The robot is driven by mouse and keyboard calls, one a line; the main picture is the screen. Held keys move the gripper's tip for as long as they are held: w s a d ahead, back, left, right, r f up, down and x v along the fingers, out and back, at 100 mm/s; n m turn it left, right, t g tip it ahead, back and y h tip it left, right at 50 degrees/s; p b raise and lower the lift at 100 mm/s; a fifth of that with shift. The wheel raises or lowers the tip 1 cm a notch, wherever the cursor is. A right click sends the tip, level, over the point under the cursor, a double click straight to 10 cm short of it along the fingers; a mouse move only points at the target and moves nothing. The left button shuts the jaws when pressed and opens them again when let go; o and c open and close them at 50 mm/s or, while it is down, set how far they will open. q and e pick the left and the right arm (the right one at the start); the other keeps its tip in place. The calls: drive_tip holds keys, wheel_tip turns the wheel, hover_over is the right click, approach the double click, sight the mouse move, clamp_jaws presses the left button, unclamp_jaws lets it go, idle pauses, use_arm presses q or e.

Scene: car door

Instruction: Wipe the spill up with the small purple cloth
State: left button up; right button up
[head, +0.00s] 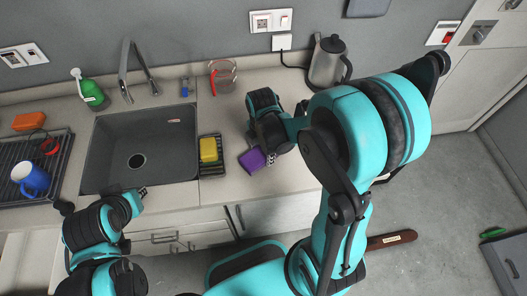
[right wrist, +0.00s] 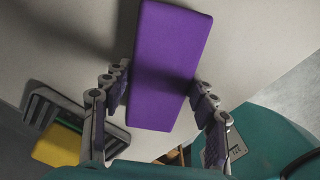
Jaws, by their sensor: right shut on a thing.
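The small purple cloth (head: 253,160) looks like a thick folded block and is at the counter's front part, right of the sink. My right gripper (head: 269,158) is shut on it. In the right wrist view the cloth (right wrist: 172,65) sits between the two fingers and reaches out beyond them over the pale counter. I cannot tell whether it touches the counter. My left gripper (head: 139,192) is at the sink's front edge, away from the cloth; its fingers are too small to read. I cannot make out a spill; my right arm hides part of the counter.
A yellow sponge (head: 208,149) lies in a dark tray (head: 212,170) between sink (head: 102,165) and cloth. A glass jug (head: 226,80) and a kettle (head: 326,62) stand behind. A blue mug (head: 31,178) is on the rack at left.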

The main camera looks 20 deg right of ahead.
drive_tip(key=shift+w+a, duration=0.1)
drive_tip(key=shift+a, duration=0.5)
drive_tip(key=shift+s+d, duration=0.25)
drive_tip(key=shift+d, duration=0.75)
idle(0.3)
drive_tip(key=shift+w+a, duration=0.25)
drive_tip(key=shift+a, duration=0.75)
drive_tip(key=shift+s+d+b, duration=0.25)
drive_tip(key=shift+d+b, duration=0.05)
drive_tip(key=shift+d, duration=0.7)
idle(0.5)
drive_tip(key=shift+w+a, duration=0.25)
drive_tip(key=shift+a, duration=0.7)
idle(0.3)
drive_tip(key=shift+s+d, duration=0.25)
drive_tip(key=shift+d, duration=0.7)
drive_tip(key=shift+w+a, duration=0.25)
drive_tip(key=shift+a, duration=0.7)
idle(0.4)
